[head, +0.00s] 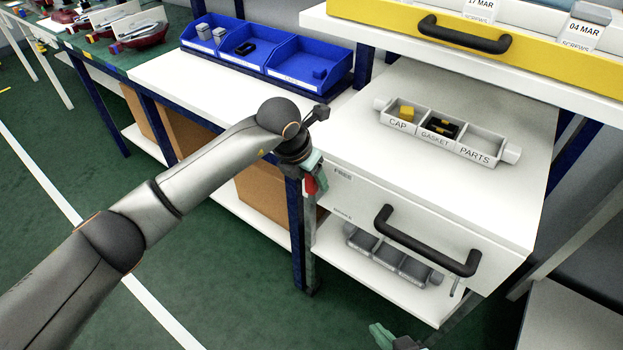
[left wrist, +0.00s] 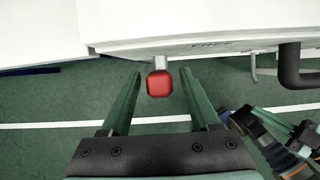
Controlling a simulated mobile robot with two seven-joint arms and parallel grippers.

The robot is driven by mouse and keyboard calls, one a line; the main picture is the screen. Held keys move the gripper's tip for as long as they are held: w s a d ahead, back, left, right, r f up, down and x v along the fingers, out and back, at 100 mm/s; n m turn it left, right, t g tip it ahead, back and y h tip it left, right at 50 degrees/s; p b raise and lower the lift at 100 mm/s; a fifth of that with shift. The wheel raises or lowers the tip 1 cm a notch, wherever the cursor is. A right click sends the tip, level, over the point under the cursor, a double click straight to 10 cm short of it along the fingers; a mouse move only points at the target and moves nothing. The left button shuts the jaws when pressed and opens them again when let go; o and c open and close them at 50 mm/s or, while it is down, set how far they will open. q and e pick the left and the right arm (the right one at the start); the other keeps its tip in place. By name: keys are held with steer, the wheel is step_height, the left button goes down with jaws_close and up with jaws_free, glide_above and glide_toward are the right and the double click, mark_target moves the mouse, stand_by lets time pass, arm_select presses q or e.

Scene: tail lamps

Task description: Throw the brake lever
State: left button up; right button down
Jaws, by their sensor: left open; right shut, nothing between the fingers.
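The brake lever's red knob (head: 311,185) shows at the left front corner of the white drawer bench, partly covered by my left gripper (head: 313,168). In the left wrist view the squarish red knob (left wrist: 159,84) sits on a short grey stem below the bench edge. My open left gripper (left wrist: 160,76) has one green finger on each side of it, with gaps visible on both sides. My right gripper (head: 395,338) is low at the bottom edge of the head view, partly cut off, away from the lever. It is shut and empty.
The drawer front with its black handle (head: 425,243) is right of the lever. A parts tray (head: 480,151) stands on the bench top (head: 440,95). A grey tray (head: 393,258) lies on the lower shelf. Blue bins (head: 305,60) stand behind. Green floor lies open at left.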

arm_select(q)
steer(key=shift+w+d+f, duration=0.1)
steer(key=shift+f, duration=0.2)
steer(key=shift+c, duration=0.4)
jaws_close()
stand_by(0.9)
